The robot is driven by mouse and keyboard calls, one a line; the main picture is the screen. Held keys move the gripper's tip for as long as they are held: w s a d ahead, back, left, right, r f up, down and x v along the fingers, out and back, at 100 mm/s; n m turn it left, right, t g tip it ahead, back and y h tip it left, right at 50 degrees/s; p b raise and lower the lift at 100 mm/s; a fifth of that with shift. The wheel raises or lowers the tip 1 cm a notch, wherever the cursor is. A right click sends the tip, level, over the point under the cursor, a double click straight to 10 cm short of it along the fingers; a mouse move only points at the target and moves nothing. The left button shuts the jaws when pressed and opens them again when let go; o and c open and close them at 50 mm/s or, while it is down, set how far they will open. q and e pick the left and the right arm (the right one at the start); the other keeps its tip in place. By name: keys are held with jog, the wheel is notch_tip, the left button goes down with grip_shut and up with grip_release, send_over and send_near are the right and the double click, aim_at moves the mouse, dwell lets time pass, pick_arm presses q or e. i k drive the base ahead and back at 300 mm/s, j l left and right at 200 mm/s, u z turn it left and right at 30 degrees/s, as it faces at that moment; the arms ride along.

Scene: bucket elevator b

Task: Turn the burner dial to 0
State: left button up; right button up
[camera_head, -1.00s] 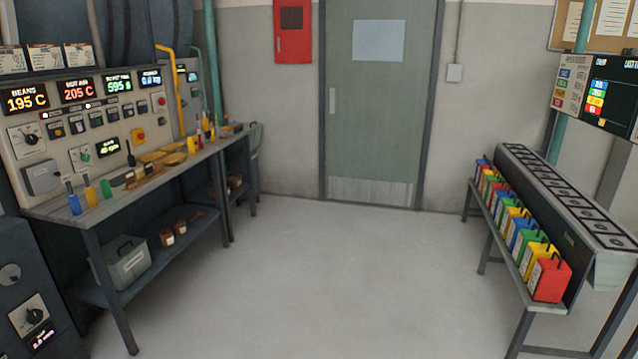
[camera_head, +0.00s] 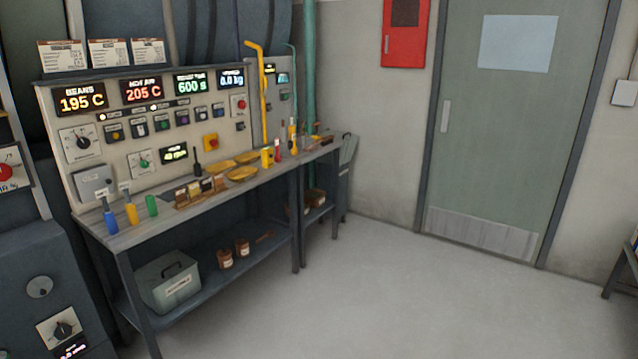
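The control panel (camera_head: 150,115) stands behind the workbench at the left. A black dial (camera_head: 82,142) on a white plate sits at its left, under the BEANS 195 C display (camera_head: 81,98). A smaller green dial (camera_head: 143,161) is lower, beside a small lit display (camera_head: 174,153). Another black dial (camera_head: 62,329) is on the dark cabinet at the lower left, with a partly cut-off display below. A red dial (camera_head: 6,172) is cut by the left edge. The labels are too small to tell which is the burner dial. Neither of my grippers is in view.
The workbench (camera_head: 130,237) holds colored tools, yellow scoops (camera_head: 242,174) and small jars. A grey box (camera_head: 168,283) and brown jars sit on its lower shelf. The floor (camera_head: 400,305) is clear. A green door (camera_head: 505,130) is at the back right.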

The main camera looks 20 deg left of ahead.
aim_at(82, 142)
jog(key=i+j+u, duration=0.15)
jog(key=u, duration=0.25)
jog(key=i+u, duration=0.6)
jog(key=u, duration=0.25)
jog(key=i+u, duration=0.25)
jog(key=u, duration=0.15)
jog(key=i+j+u, duration=0.2)
jog(key=i, duration=0.3)
jog(key=i+l, duration=0.65)
jog(key=l, duration=0.3)
